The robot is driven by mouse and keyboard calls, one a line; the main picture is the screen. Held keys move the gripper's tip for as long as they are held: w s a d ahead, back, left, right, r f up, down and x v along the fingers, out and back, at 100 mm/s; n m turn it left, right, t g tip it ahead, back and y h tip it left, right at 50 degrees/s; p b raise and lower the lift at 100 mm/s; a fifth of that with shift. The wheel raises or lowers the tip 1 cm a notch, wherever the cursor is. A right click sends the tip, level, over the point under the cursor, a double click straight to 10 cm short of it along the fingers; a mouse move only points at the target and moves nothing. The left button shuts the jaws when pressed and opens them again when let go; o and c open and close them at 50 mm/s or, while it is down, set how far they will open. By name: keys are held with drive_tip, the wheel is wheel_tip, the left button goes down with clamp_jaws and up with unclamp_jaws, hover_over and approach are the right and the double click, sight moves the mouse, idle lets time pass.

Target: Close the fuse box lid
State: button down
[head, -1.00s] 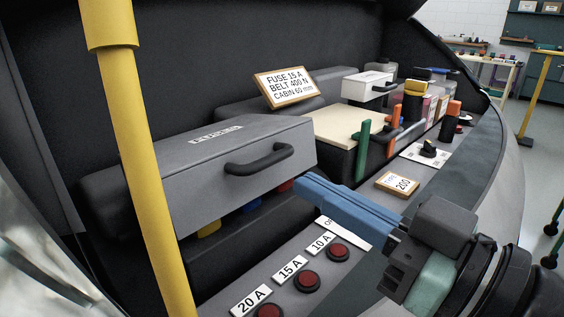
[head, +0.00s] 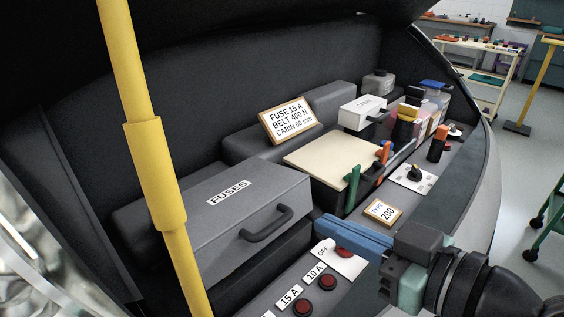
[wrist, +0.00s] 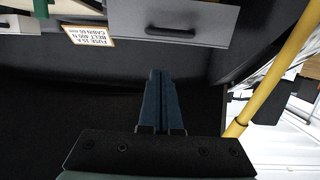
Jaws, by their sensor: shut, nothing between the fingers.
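The grey fuse box lid (head: 225,195), labelled FUSES, lies at the left of the bay in the head view. Its black handle (head: 267,225) is on the front face. No coloured fuses show below the lid's front edge from this angle, and I cannot tell whether it is fully down. My gripper (head: 320,224) is shut and empty, with its blue fingers just right of the lid's front right corner. The wrist view shows the lid's front (wrist: 205,20) and handle (wrist: 172,32) upside down at the top, beyond my shut fingertips (wrist: 160,74).
A yellow pole (head: 157,175) stands in front at the left. Red buttons (head: 327,283) with amp labels lie below my gripper. A note card (head: 288,119), a beige cover (head: 325,158), a white CABIN box (head: 362,112) and coloured levers (head: 353,185) are further back.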

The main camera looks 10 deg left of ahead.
wheel_tip(320, 180, up, 9)
drive_tip(key=a+g+h+p, duration=0.2)
drive_tip(key=g+h+p, duration=0.2)
drive_tip(key=p, duration=2)
drive_tip(key=shift+f+n+g, duration=0.15)
drive_tip(key=shift+n+g, duration=0.25)
drive_tip(key=p, duration=0.2)
approach(241, 214)
drive_tip(key=w, duration=0.2)
drive_tip(key=shift+w+d+f+p, duration=0.15)
drive_tip(key=shift+f+p, duration=0.25)
drive_tip(key=shift+f, duration=0.75)
drive_tip(key=shift+w+d+f+p, duration=0.15)
drive_tip(key=shift+f+p, duration=0.25)
drive_tip(key=shift+f, duration=0.75)
